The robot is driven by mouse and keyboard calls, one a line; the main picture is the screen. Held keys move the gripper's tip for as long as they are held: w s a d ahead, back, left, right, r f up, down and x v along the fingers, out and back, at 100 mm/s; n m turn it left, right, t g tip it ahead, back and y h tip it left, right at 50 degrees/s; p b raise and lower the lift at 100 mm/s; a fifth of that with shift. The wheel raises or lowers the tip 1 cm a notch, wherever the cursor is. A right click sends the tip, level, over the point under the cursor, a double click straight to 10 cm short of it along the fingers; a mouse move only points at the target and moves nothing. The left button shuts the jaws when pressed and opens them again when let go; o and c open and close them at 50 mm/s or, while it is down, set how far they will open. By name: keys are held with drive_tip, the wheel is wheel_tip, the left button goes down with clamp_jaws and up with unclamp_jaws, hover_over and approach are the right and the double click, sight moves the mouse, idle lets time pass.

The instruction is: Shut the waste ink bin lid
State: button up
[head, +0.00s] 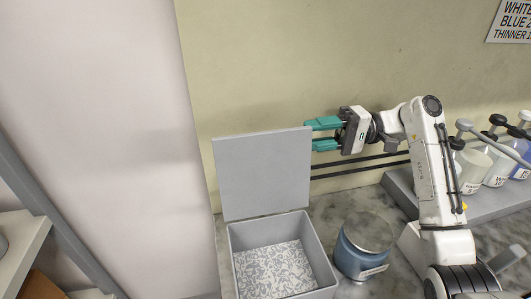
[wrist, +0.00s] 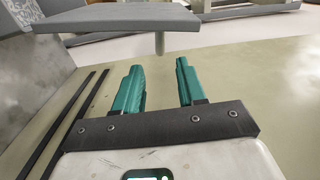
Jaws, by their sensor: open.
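The waste ink bin (head: 325,262) is a grey square box on the counter in the head view, with a patterned grey-and-white inside. Its flat grey lid (head: 262,175) stands open, upright at the back edge of the bin. My gripper (head: 312,135) has green fingers pointing left and is beside the upper right edge of the lid. In the wrist view the green fingers (wrist: 158,75) are apart with nothing between them. The grey lid (wrist: 120,18) spans the top of that view, beyond the fingertips. Whether a fingertip touches the lid, I cannot tell.
A blue tin (head: 361,262) with a grey top stands right of the bin. Several bottles (head: 475,168) stand on a grey tray at the right. Two dark rails (head: 350,170) run along the wall behind. A shelf (head: 20,245) is at the far left.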

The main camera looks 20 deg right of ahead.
sight(265, 144)
drive_tip(key=a, duration=0.3)
drive_tip(key=w+a+p, duration=0.1)
drive_tip(key=a, duration=0.3)
drive_tip(key=w+a+p, duration=0.1)
drive_tip(key=a, duration=0.2)
drive_tip(key=shift+a, duration=0.3)
drive_tip(key=shift+c, duration=0.3)
drive_tip(key=c, duration=0.6)
drive_tip(key=shift+f, duration=0.1)
clamp_jaws()
drive_tip(key=shift+f, duration=0.1)
